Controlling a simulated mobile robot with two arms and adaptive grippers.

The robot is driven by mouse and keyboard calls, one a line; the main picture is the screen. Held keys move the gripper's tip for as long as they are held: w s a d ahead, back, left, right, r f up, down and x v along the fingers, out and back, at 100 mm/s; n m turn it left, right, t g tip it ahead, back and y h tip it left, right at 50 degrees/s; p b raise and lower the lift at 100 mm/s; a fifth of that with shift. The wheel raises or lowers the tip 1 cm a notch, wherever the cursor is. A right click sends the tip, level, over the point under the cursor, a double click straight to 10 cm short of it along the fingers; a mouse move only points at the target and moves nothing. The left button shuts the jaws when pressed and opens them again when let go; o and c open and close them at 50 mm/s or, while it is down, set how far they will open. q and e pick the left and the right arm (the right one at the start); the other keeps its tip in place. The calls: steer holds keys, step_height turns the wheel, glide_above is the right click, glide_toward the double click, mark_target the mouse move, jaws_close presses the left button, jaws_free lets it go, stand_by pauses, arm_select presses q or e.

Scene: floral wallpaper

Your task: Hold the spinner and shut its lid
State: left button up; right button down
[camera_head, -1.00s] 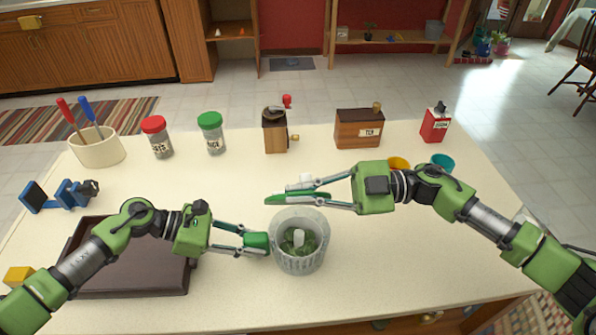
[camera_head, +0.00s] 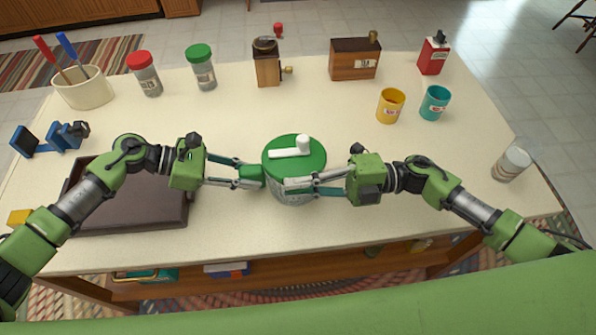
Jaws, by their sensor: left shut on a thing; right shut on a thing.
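The spinner (camera_head: 291,199) stands on the table, a pale, see-through bowl mostly hidden under its lid. The round green lid (camera_head: 285,170) with a white crank on top covers the bowl's opening. Whether it is fully seated cannot be told. My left gripper (camera_head: 254,176) is shut at the spinner's left side, on a green part there.
A dark brown tray (camera_head: 130,218) lies at the left, under my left arm. Yellow (camera_head: 391,104) and teal (camera_head: 434,102) cups stand at the right. Jars, a wooden grinder (camera_head: 267,64) and a wooden box (camera_head: 354,62) line the back. The table between is clear.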

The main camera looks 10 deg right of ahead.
steer(key=shift+d+f, duration=0.1)
steer(key=shift+f, duration=1.25)
steer(key=c, duration=2.2)
jaws_free()
steer(key=shift+r, duration=0.2)
steer(key=d, duration=1.2)
steer(key=shift+f, duration=0.1)
